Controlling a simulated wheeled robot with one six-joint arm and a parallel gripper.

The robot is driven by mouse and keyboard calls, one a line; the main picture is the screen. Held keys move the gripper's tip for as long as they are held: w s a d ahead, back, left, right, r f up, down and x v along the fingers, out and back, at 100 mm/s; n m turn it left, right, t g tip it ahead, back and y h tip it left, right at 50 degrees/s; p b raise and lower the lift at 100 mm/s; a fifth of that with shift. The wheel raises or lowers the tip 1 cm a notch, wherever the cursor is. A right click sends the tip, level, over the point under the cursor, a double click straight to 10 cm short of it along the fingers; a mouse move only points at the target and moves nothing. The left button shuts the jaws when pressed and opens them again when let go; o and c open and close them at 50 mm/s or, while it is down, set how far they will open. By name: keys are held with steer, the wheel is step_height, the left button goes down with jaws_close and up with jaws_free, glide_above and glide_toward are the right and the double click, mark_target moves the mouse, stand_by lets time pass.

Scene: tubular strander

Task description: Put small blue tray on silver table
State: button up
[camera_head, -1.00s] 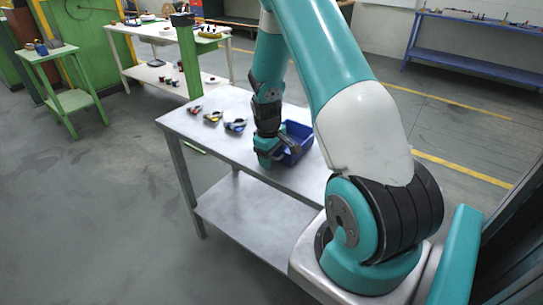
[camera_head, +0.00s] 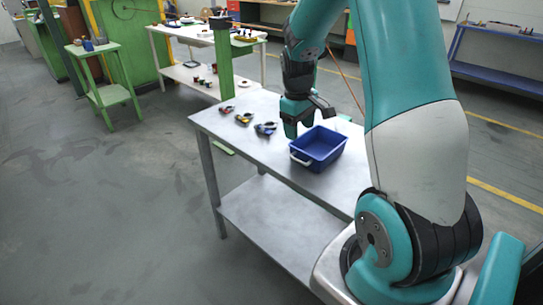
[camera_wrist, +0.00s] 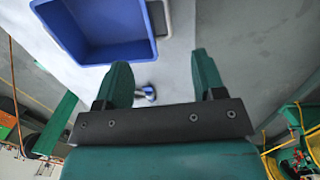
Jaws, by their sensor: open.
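The small blue tray (camera_head: 318,148) sits upright on the silver table (camera_head: 238,140), with a pale handle on its near left end. It appears empty. In the wrist view the tray (camera_wrist: 100,52) is at the upper left, beyond the fingers and apart from them. My gripper (camera_head: 298,128) is above the table, just behind and left of the tray in the head view. In the wrist view my gripper (camera_wrist: 160,78) has its two fingers spread with nothing held between them.
Several small pliers-like tools (camera_head: 244,118) lie on the table left of the tray. A lower shelf (camera_head: 262,210) runs under the tabletop. A green stand (camera_head: 104,94), a white table (camera_head: 186,70) and a blue bench (camera_head: 500,70) stand farther off. Open floor lies at left.

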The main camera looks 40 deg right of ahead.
steer(key=s+a+r+n+y, duration=0.1)
steer(key=a+r, duration=0.2)
steer(key=a, duration=0.4)
steer(key=s+a+r+n+t+y, duration=0.1)
steer(key=a+r, duration=0.1)
steer(key=a, duration=0.5)
steer(key=s+a+r+n+y, duration=0.1)
steer(key=a+r, duration=0.2)
steer(key=a, duration=0.3)
steer(key=s+a+r+n+y, duration=0.2)
steer(key=s+a+r+n, duration=0.1)
steer(key=s+a, duration=1.2)
steer(key=shift+s+r+g, duration=0.35)
steer(key=shift+r+g, duration=0.05)
steer(key=shift+r, duration=0.3)
